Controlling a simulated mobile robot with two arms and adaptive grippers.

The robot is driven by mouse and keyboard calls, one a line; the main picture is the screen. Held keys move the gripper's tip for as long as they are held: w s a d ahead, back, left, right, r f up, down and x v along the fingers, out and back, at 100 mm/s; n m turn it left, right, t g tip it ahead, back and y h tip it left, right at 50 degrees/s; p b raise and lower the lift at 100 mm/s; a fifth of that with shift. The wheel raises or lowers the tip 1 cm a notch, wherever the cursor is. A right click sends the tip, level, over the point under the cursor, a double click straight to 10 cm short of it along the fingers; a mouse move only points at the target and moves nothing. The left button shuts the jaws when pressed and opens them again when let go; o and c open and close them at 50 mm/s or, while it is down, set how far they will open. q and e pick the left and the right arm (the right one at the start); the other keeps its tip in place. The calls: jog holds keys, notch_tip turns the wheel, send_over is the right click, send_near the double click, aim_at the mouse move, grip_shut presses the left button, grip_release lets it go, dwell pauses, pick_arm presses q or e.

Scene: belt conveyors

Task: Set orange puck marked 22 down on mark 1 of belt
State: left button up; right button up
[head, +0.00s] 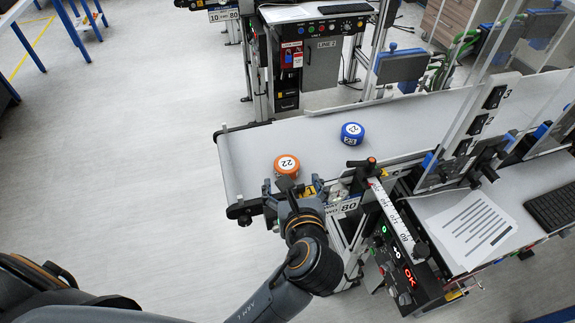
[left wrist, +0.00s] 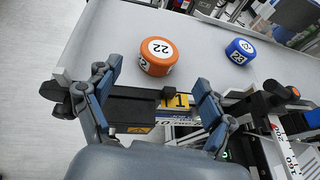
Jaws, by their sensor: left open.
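The orange puck marked 22 (head: 287,165) lies flat on the grey belt (head: 243,150), near its left end and close to the front edge. It also shows in the left wrist view (left wrist: 155,62). A yellow tag with a 1 (left wrist: 177,101) is on the belt's front edge, just right of the puck; it is partly covered by my gripper in the head view (head: 308,191). My left gripper (head: 292,184) is open and empty at the front edge. Its spread fingers are on the near side of the puck, apart from it. My right gripper is not in view.
A blue puck marked 23 (head: 352,133) sits farther right on the belt. A black post with an orange-topped knob (head: 371,162) and a control panel (head: 403,262) stand at the front right. Clear guard panels (head: 470,110) rise over the belt's right part.

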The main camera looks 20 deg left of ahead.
aim_at(288, 171)
pick_arm(q)
jog(key=p+x, duration=0.1)
jog(key=x, duration=0.7)
jog(key=shift+w+a, duration=0.1)
jog(key=shift+a, duration=0.1)
jog(key=shift+d, duration=0.1)
jog(key=c, duration=1.4)
